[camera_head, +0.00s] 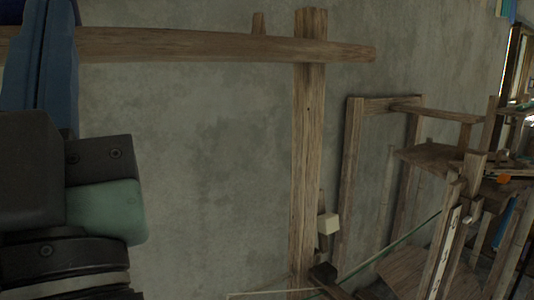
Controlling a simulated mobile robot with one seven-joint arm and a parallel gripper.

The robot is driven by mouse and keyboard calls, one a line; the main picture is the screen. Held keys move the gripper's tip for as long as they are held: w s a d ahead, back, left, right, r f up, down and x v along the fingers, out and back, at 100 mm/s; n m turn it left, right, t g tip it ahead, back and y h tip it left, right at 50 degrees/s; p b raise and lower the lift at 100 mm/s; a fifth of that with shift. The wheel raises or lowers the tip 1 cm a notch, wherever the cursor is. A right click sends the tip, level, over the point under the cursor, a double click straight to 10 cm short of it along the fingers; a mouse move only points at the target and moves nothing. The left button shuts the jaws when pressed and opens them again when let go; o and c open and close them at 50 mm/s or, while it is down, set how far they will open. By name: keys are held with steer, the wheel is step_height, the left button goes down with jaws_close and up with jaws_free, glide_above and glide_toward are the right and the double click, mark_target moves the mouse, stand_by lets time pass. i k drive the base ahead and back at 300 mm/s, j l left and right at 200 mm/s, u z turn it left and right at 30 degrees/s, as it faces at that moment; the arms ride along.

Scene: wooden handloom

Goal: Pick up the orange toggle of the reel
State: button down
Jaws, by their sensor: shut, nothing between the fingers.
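A small orange piece (503,179) shows at the far right, on or just above the wooden structure there. It may be the toggle of the reel, but it is too small and distant to make out its shape, and I cannot pick out the reel around it. Large parts of my own arm, dark, blue and green, fill the left edge close to the camera. I cannot make out any gripper fingers among them. The orange piece is far across the picture from these parts.
A wooden post (308,150) with a long crossbeam (200,45) stands before the grey wall (210,150). A pale block (328,223) is beside the post. Wooden frames and a shelf (430,155) crowd the right. A thin green bar (405,236) slants at the lower right.

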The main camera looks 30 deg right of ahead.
mark_target(502, 179)
steer(key=z, duration=0.45)
steer(key=k+l+z, duration=0.1)
steer(key=z, duration=0.35)
steer(key=l+z, duration=0.2)
steer(key=z, duration=0.3)
steer(key=l+z, duration=0.15)
steer(key=z, duration=0.3)
steer(key=k, duration=0.05)
